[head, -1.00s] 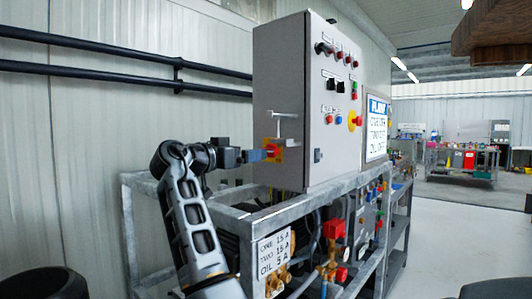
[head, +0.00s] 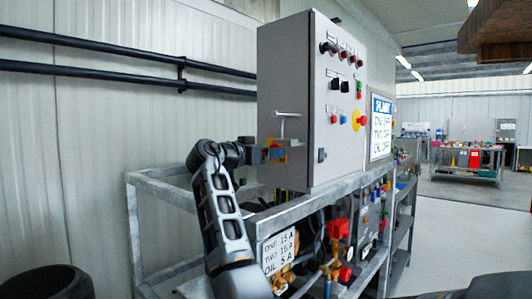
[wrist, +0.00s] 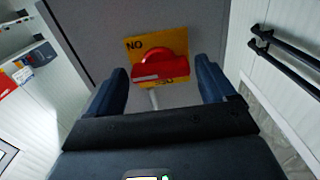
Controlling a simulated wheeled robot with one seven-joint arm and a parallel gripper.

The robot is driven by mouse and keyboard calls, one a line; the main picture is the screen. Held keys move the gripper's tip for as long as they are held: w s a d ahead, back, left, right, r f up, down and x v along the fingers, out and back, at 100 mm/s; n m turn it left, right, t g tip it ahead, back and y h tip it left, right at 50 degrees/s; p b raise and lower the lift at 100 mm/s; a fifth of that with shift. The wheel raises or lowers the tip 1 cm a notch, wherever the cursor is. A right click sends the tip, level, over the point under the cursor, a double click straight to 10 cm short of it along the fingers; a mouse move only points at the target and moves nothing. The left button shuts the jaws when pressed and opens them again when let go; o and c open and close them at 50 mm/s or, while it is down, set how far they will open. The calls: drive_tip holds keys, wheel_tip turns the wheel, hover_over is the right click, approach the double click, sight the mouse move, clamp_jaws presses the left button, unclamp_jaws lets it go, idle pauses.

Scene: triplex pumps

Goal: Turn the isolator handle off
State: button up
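The isolator is a red rotary handle (wrist: 160,66) on a yellow plate (wrist: 180,43), on the side of the grey cabinet (head: 285,85). Letters reading "NO" in the wrist view stand at the plate's upper left corner. My gripper (wrist: 160,82) is open, with one dark finger on each side of the handle in that view. I cannot tell whether the fingers touch it. In the head view my gripper (head: 272,154) is at the cabinet's side and covers most of the handle.
A pale bracket (head: 286,115) juts from the cabinet just above the handle. The grey metal frame (head: 165,188) runs under my arm. Black pipes (head: 120,72) cross the wall at left.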

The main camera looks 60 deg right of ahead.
drive_tip(key=c, duration=0.8)
drive_tip(key=shift+o, duration=0.2)
drive_tip(key=shift+r+p, duration=0.1)
drive_tip(key=shift+p, duration=0.2)
drive_tip(key=shift+n+p, duration=8.6)
drive_tip(key=shift+n, duration=0.3)
drive_tip(key=shift+w, duration=0.1)
drive_tip(key=o, duration=1)
